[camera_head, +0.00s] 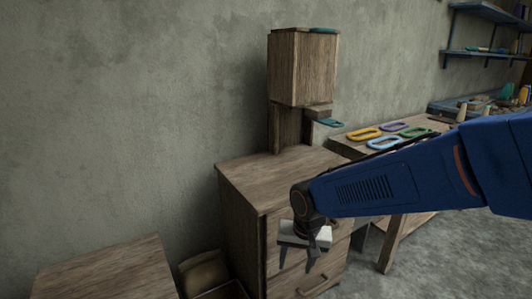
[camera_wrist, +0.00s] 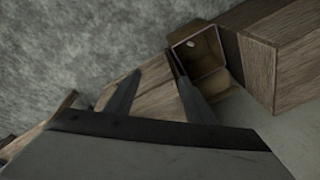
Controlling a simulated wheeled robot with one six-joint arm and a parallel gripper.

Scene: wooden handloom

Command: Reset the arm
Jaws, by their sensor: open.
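My blue arm reaches in from the right in the head view, bent down at its end. My gripper (camera_head: 297,265) hangs with its fingers pointing down, in front of the wooden drawer cabinet (camera_head: 240,215). The fingers are apart, with nothing seen between them. In the wrist view my gripper (camera_wrist: 155,62) shows two dark fingers apart. Beyond the right finger is an open-topped brown box (camera_wrist: 215,77) with a small pale thing (camera_wrist: 190,43) inside.
A wooden table (camera_head: 352,151) at right holds several coloured oval rings. A wooden surface (camera_head: 105,270) is at lower left, with an open container (camera_head: 225,291) beside it. Grey floor shows at lower right.

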